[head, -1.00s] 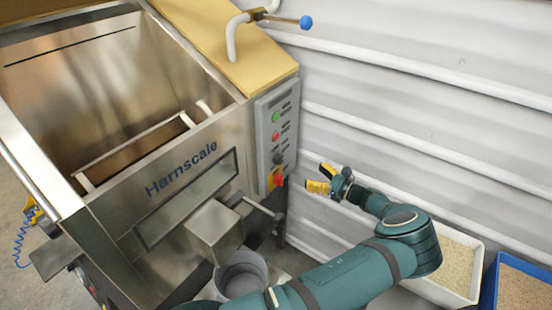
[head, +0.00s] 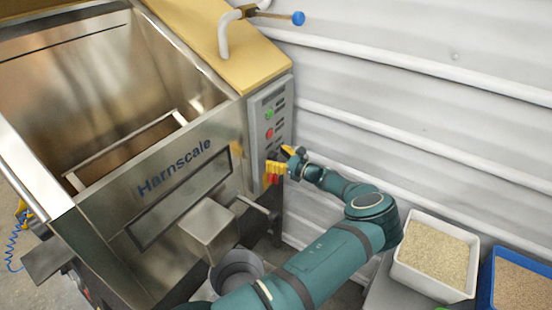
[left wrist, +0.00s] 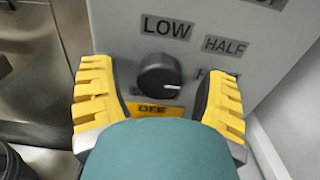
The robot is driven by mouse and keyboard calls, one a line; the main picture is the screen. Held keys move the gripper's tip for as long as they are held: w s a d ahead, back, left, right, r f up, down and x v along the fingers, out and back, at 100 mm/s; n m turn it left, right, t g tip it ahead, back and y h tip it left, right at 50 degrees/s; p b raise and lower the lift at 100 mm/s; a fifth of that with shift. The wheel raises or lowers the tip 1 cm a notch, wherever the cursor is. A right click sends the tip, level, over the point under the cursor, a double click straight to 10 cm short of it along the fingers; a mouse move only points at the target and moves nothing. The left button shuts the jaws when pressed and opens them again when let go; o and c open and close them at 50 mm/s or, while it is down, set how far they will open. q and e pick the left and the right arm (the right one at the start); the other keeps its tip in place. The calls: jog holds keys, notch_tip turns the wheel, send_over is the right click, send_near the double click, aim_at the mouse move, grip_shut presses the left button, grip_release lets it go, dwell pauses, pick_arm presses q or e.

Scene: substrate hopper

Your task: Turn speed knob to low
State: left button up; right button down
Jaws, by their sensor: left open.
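The speed knob (left wrist: 159,76) is a round black dial on the grey control panel (head: 283,108). In the left wrist view its white mark points right, toward a partly hidden label beginning with H. The LOW label (left wrist: 166,28) is above the knob and the HALF label (left wrist: 226,45) is at its upper right. My left gripper (head: 281,160) is open at the lower panel, its yellow fingers on either side of the knob with gaps showing. In the head view the gripper hides the knob. My right gripper is not in view.
Green (head: 268,113) and red (head: 268,133) buttons sit above my gripper. A yellow plate (left wrist: 152,109) with a partly hidden black label is below the knob. The steel Harnscale hopper (head: 188,180) is left of the panel. A white grain bin (head: 401,270) stands at the lower right.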

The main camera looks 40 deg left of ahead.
pick_arm(q)
jog(key=c, duration=1.2)
jog(key=shift+n, duration=0.3)
jog(key=n+b, duration=0.2)
jog(key=n, duration=0.2)
jog(key=shift+s, duration=0.1)
jog(key=n+b, duration=0.2)
jog(key=n, duration=0.3)
jog(key=shift+s+f+n, duration=0.1)
jog(key=shift+n, duration=0.3)
jog(key=n, duration=0.3)
jog(key=shift+n+b, duration=0.3)
jog(key=shift+b, duration=0.05)
jog(key=shift+n, duration=2)
